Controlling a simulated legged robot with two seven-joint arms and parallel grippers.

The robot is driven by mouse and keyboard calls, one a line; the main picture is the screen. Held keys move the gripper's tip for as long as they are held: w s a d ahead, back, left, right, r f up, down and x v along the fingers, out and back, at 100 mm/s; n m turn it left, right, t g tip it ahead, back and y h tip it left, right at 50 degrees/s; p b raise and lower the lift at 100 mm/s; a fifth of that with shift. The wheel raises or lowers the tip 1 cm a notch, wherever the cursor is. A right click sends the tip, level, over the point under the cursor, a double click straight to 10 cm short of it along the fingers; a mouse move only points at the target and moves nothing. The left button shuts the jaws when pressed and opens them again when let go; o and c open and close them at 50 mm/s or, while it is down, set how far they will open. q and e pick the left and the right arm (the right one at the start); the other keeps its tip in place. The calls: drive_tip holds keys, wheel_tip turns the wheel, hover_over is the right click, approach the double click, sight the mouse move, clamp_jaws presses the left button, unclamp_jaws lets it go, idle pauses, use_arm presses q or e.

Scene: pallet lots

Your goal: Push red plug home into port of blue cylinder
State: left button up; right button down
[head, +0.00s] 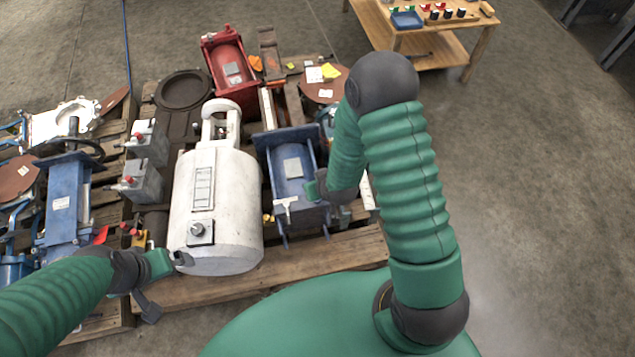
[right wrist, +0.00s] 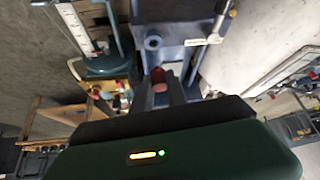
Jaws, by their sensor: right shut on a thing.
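The blue cylinder (head: 293,170) lies on the pallet right of the white tank. In the right wrist view its blue body (right wrist: 178,30) is ahead, with a round port (right wrist: 153,43) on the near end. My right gripper (right wrist: 163,88) is shut on the red plug (right wrist: 158,76), which shows between its fingers close to the blue body. I cannot tell whether the plug touches the port. In the head view the right hand is beside the cylinder and the plug is hidden. My left gripper (head: 184,259) is at the white tank's lower left edge; its jaw opening is unclear.
The white tank (head: 216,215) stands left of the blue cylinder. A red unit (head: 230,70) is behind, and another blue unit (head: 66,210) is on the left pallet. A wooden table (head: 430,40) with small items stands at the back.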

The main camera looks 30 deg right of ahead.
drive_tip(key=shift+f+b, duration=2.2)
drive_tip(key=shift+f, duration=0.45)
drive_tip(key=shift+r+p, duration=0.1)
drive_tip(key=shift+p, duration=0.35)
drive_tip(key=shift+f, duration=0.2)
